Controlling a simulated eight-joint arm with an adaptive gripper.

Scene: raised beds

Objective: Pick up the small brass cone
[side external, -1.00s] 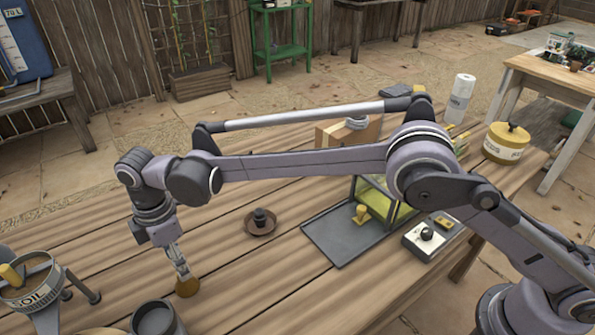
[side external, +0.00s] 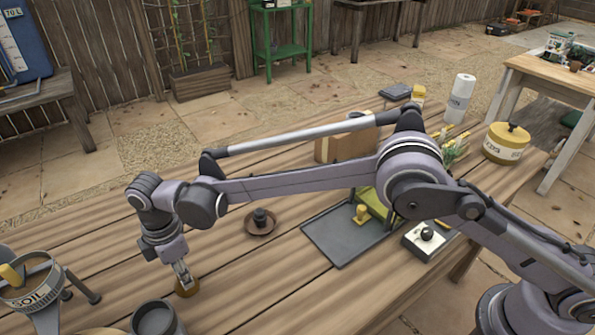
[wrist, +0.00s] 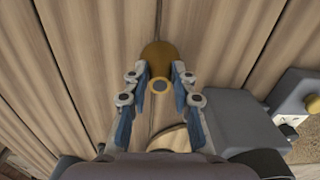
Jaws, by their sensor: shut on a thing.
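The small brass cone (side external: 187,290) is at the front left of the wooden table, under my gripper (side external: 184,280). In the wrist view the cone (wrist: 158,54) is between my two fingertips, its narrow ringed top towards the camera. My gripper (wrist: 159,78) is shut on the cone near its top. The cone's base looks to be at the tabletop; I cannot tell whether it touches. The fingers hide part of it in the side view.
A grey cup (side external: 153,318) stands close in front, and a soil pot (side external: 30,280) is at the left. A brown dish (side external: 260,228) with a dark knob is behind to the right. A dark tray (side external: 335,245) lies further right. Bare planks lie between.

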